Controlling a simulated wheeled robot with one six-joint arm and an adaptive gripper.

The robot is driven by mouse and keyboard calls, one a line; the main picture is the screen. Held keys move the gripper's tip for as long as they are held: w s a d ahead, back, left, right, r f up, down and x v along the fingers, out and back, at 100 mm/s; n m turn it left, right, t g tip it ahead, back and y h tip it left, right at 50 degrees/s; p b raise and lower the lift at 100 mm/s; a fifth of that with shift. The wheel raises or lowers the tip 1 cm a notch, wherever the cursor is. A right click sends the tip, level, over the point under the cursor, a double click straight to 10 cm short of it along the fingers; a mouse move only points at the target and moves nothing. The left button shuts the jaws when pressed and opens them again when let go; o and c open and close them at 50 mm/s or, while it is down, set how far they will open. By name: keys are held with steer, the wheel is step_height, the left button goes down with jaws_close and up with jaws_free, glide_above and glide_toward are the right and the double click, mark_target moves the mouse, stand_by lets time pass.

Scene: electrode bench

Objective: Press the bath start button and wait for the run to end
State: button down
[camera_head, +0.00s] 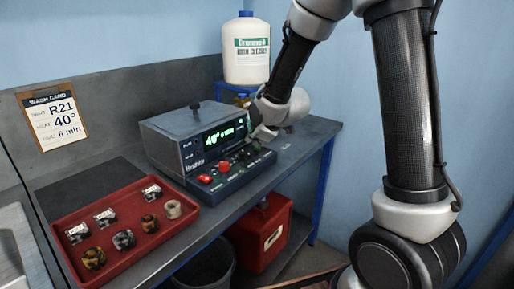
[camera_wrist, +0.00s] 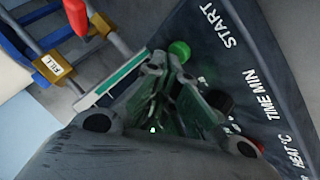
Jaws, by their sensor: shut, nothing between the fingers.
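The bath unit (camera_head: 165,138) is a grey box on the bench with a lit green display (camera_head: 224,136) reading 40° and what looks like 6 min. Its sloped control panel (camera_head: 233,176) carries red and dark controls. In the wrist view the green start button (camera_wrist: 180,50) sits beside the word START. My gripper (camera_wrist: 168,68) is shut and empty, its fingertips close to the green button; I cannot tell whether they touch it. In the head view my gripper (camera_head: 262,138) is at the panel's right end and hides the start button.
A red tray (camera_head: 143,246) with several small parts lies front left. A wash card (camera_head: 53,115) on the wall reads R21, 40°, 6 min. A white cleaner jug (camera_head: 246,70) stands behind on a blue rack. A red bin (camera_head: 262,236) is below the bench.

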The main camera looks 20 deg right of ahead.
mark_target(255, 148)
steer(key=shift+f, duration=0.2)
steer(key=shift+r, duration=0.1)
stand_by(0.4)
steer(key=shift+r, duration=0.8)
steer(key=shift+r, duration=2.5)
steer(key=shift+f, duration=0.1)
